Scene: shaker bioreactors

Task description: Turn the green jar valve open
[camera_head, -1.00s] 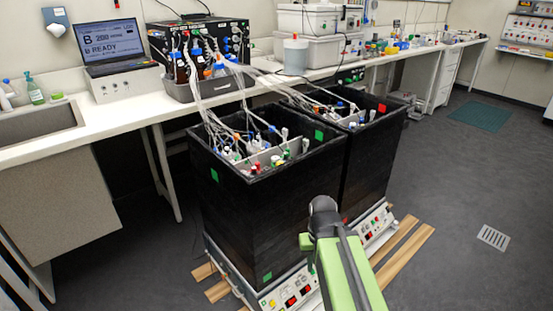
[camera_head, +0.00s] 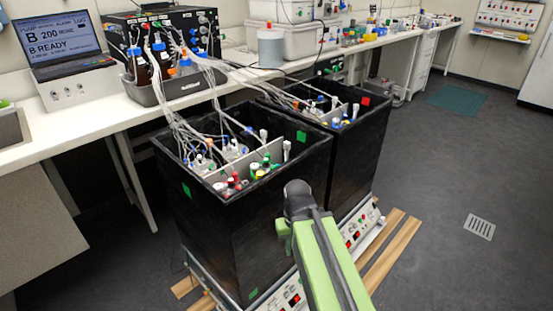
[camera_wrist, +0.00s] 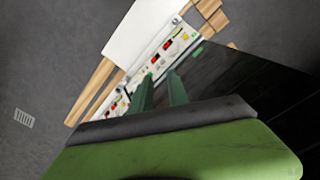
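The near black box (camera_head: 235,225) holds jars with coloured caps and tubes. Small green parts (camera_head: 254,174) show in its right compartment, beside red ones (camera_head: 235,182). They are too small to tell which is the green jar valve. My green arm (camera_head: 325,265) reaches up in front of the boxes, its dark end at the near box's right side. In the wrist view, the two dark green fingers of my gripper (camera_wrist: 161,75) stand apart with nothing seen between them. They appear above a white control panel with red switches (camera_wrist: 165,50). No jar or valve shows in that view.
A second black box (camera_head: 355,150) stands behind the near one. Tubes run from both to bottles in a grey tray (camera_head: 185,88) on the white bench (camera_head: 115,110). A laptop (camera_head: 65,40) stands at left. Wooden slats (camera_head: 390,250) lie beneath.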

